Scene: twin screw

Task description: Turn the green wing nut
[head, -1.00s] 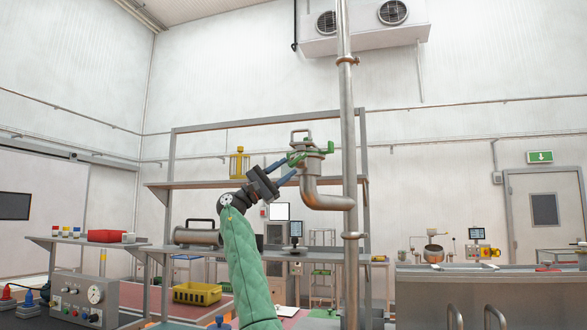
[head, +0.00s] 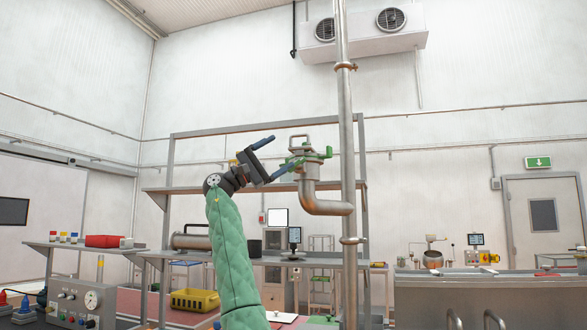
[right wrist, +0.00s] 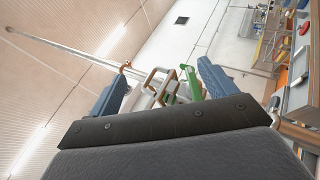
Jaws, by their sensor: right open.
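The green wing nut (head: 312,151) sits on top of the metal pipe elbow (head: 312,190), under a brownish loop handle (head: 299,137). One green arm points right and another reaches left toward my gripper. My right gripper (head: 284,153) is open and empty, just left of the nut, its blue fingers spread one above the other. In the right wrist view, the green nut (right wrist: 191,86) and the loop handle (right wrist: 160,84) appear beyond and between the two open fingers (right wrist: 162,74). I cannot tell whether the lower finger touches the nut. My left gripper is not in view.
A tall vertical pipe (head: 347,200) stands right beside the elbow. A metal shelf frame (head: 225,188) stands behind my right arm. A yellow crate (head: 196,299) sits low at left. The air left of the gripper is clear.

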